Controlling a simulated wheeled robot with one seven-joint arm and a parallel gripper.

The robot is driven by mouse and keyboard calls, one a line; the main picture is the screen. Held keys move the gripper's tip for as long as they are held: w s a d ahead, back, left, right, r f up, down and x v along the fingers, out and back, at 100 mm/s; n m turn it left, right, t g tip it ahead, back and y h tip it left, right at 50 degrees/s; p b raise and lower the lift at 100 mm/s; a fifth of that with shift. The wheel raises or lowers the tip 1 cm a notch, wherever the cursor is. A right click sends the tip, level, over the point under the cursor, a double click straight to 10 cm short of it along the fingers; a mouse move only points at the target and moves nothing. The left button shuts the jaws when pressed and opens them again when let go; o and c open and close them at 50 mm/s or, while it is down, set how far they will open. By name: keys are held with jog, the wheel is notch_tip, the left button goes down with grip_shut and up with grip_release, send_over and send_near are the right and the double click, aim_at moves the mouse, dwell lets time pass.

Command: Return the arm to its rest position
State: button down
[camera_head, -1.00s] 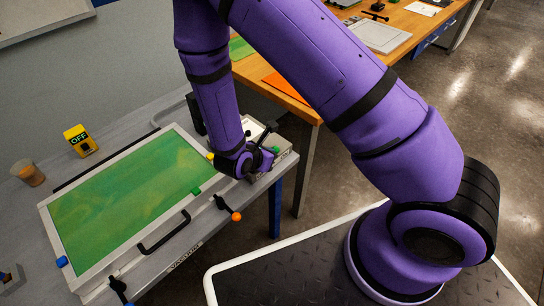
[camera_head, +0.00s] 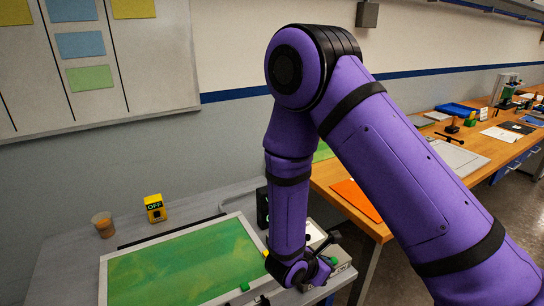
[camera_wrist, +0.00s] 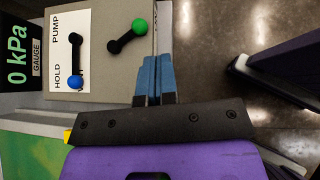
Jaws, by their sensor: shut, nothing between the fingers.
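My arm reaches across the right half of the head view and bends down at a raised elbow. My gripper (camera_head: 322,268) hangs beside the pump box (camera_head: 342,268) at the right end of the bench. In the wrist view its blue fingers (camera_wrist: 155,78) are together with nothing between them. They lie over the edge of the pump box (camera_wrist: 95,85), close to a black lever with a green knob (camera_wrist: 138,27). I cannot tell whether they touch the box.
The green bath (camera_head: 185,265) lies left of my gripper on the grey bench. A yellow OFF box (camera_head: 155,208) and a brown cup (camera_head: 103,225) stand behind it. A wooden table (camera_head: 330,175) with an orange sheet (camera_head: 357,198) is behind my arm. The wrist view shows open floor (camera_wrist: 215,75).

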jog(key=s+d+r+m+g, duration=0.1)
jog(key=d+r+m, duration=0.25)
jog(key=r, duration=0.45)
jog(key=s+d+r+m+g+y, duration=0.1)
jog(key=d+r+m+g, duration=0.15)
jog(key=r+m, duration=0.4)
jog(key=s+d+r+m+g, duration=0.1)
jog(key=d+r+m, duration=0.25)
jog(key=r, duration=0.55)
jog(key=s+d+r+m+t+y, duration=0.2)
jog(key=s+r+m+t+y, duration=0.2)
jog(key=s+r, duration=1.2)
jog(key=r+m+y, duration=0.1)
jog(key=m+y, duration=0.2)
jog(key=m, duration=0.3)
jog(key=shift+s+d+r+m+y, duration=0.15)
jog(key=shift+s+r+m+y, duration=0.15)
jog(key=shift+m+y, duration=0.1)
